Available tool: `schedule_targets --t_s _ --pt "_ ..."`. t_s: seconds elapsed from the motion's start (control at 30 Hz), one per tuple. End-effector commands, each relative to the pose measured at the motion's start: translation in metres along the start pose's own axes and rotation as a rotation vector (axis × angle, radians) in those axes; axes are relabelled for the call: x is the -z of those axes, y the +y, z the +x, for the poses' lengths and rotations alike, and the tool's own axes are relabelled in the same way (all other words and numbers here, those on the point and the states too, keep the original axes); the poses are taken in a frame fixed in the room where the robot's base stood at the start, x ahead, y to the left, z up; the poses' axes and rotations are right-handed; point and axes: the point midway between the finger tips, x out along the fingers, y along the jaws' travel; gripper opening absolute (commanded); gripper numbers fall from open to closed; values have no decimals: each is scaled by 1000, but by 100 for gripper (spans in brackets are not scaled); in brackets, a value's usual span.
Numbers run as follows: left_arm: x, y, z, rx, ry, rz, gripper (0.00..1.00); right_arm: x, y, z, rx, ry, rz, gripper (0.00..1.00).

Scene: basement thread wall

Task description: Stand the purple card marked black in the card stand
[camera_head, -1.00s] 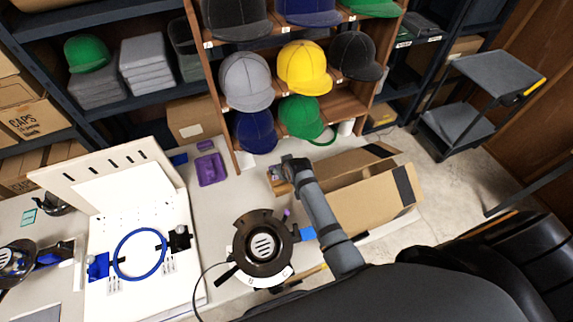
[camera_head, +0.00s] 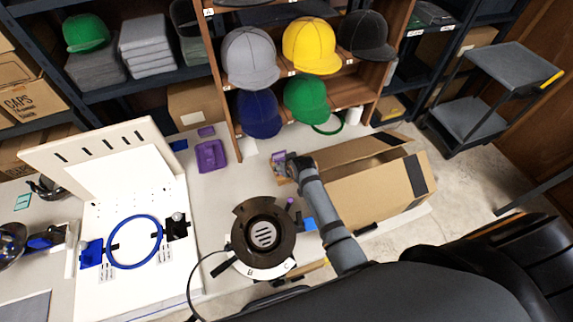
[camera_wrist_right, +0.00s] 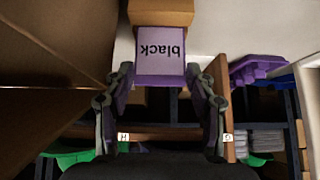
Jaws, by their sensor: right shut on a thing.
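The purple card marked "black" (camera_wrist_right: 160,66) is between the fingers of my right gripper (camera_wrist_right: 159,76) in the right wrist view. Its lettering appears upside down there. My right gripper (camera_head: 284,163) is shut on the card, over the bench beside the open cardboard box, in the head view; a small purple patch of the card (camera_head: 278,156) shows at its tip. A tan wooden block (camera_wrist_right: 161,14), possibly the card stand, lies just beyond the card's edge in the wrist view. I cannot tell whether they touch. My left gripper is not in view.
The open cardboard box (camera_head: 375,188) stands right of my right gripper. A purple tray (camera_head: 211,155) lies to its left. A cap shelf (camera_head: 348,92) rises behind. A round dark machine (camera_head: 263,235) and a white board with a blue hoop (camera_head: 135,242) occupy the front bench.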

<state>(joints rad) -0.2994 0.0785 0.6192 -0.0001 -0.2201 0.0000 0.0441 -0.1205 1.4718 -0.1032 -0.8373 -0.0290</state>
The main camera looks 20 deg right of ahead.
Motion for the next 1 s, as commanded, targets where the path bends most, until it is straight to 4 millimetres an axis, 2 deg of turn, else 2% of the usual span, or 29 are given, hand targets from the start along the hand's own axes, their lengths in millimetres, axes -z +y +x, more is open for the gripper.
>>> schedule_targets --t_s 0.03,0.23,0.93,0.97,1.0 --pt "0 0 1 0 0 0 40 -10 0 3 1 -21 -1 26" --pt "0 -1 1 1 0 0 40 -13 -1 4 1 -27 -1 26" --pt "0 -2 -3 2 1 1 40 -11 0 6 1 -28 -1 25" --pt "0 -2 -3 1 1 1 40 -10 0 6 1 -27 -1 57" --pt "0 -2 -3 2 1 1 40 -10 0 6 1 -26 -1 62"
